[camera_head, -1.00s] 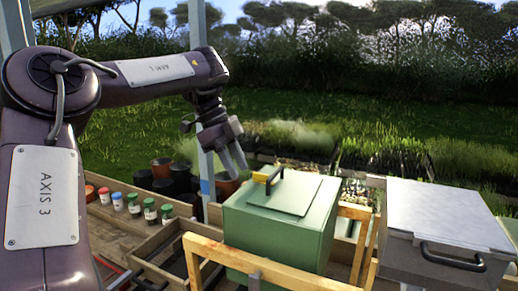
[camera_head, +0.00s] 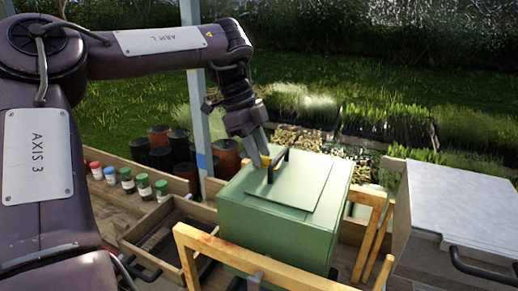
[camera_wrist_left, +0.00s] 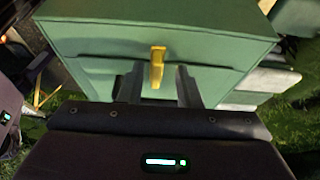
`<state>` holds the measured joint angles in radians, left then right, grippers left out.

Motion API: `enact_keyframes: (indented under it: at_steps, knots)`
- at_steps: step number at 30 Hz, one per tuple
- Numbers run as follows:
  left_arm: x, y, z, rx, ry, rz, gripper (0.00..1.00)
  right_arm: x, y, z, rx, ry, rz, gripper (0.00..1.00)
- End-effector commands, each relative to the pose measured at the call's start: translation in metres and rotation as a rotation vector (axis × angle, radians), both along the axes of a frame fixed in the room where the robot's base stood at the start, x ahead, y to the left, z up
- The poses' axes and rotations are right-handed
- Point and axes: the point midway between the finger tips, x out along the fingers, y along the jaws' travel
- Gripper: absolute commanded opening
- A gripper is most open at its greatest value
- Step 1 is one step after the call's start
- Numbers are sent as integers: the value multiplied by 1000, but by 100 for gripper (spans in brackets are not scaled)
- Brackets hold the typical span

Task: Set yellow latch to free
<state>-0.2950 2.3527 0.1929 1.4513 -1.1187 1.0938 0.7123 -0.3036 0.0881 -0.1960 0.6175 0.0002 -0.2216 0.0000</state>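The yellow latch (camera_wrist_left: 157,67) is on the side of the green box (camera_wrist_left: 90,27) in the left wrist view, hanging from near its upper edge. In the head view a small yellow part (camera_head: 265,160) of it shows by the fingertips. My left gripper (camera_head: 262,148) is at the far side of the green box, near the black lid handle (camera_head: 278,162). In the left wrist view its two dark fingers are apart, one on each side of the latch, with gaps; I cannot tell whether they touch the box. My right gripper is not in view.
A wooden frame (camera_head: 250,262) stands before the green box. A grey lidded box (camera_head: 455,205) is at the right. Several capped jars (camera_head: 127,180) and dark pots (camera_head: 160,157) are at the left. A post (camera_head: 196,90) rises behind the gripper.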

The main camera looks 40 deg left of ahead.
Motion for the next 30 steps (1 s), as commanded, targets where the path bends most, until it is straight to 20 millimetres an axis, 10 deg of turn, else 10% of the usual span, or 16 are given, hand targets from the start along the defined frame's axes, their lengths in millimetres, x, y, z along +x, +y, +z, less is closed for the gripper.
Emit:
enact_keyframes:
  at_steps: [8,16,30]
  knots:
    - [0,-1,-2,-1,-1,0,31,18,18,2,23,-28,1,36]
    - [0,-1,-2,0,-1,0,0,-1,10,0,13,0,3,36]
    - [1,-1,-4,0,-3,67,0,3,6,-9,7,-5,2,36]
